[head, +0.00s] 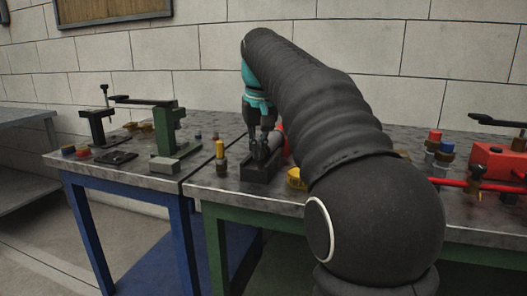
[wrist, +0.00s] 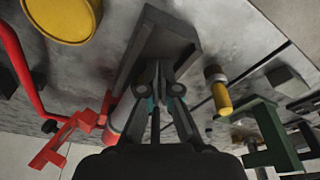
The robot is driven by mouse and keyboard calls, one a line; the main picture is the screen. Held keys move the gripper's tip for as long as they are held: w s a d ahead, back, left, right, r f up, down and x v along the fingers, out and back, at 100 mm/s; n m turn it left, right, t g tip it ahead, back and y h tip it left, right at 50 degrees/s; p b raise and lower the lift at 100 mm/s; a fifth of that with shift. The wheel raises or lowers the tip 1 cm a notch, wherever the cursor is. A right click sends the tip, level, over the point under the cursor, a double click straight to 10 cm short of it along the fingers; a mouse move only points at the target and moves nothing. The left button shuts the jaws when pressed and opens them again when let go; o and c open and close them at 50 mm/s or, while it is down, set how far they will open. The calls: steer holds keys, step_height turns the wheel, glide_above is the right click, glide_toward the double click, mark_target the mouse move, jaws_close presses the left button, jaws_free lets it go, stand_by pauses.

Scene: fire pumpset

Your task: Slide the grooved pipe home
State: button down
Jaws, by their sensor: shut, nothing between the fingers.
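My gripper (head: 262,151) points down over a dark grey block (head: 262,170) near the front edge of the green-legged bench. In the wrist view my gripper (wrist: 159,64) has its fingers together, tips at the near part of the dark block (wrist: 160,28), with nothing seen between them. I cannot tell whether the tips touch the block. A grey cylinder, likely the grooved pipe (wrist: 121,114), lies beside the fingers in the wrist view, partly hidden by them.
A yellow-and-black upright piece (head: 220,152) stands left of the block. A yellow round part (head: 297,178) is to the right. Red parts (wrist: 62,148) lie close by in the wrist view. A green clamp stand (head: 166,135) is on the blue-legged bench. My arm hides the bench's middle.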

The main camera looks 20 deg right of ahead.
steer(key=shift+s, duration=0.1)
steer(key=shift+s+a, duration=0.35)
steer(key=shift+s, duration=0.05)
step_height(320, 180, up, 7)
stand_by(1.0)
steer(key=shift+s, duration=0.1)
steer(key=s+a+f+n+t, duration=0.1)
steer(key=s+a+f+t, duration=0.1)
steer(key=s+f, duration=2.4)
step_height(320, 180, down, 2)
steer(key=shift+s+a+f+t, duration=0.2)
steer(key=shift+a+t, duration=0.15)
steer(key=shift+t, duration=0.35)
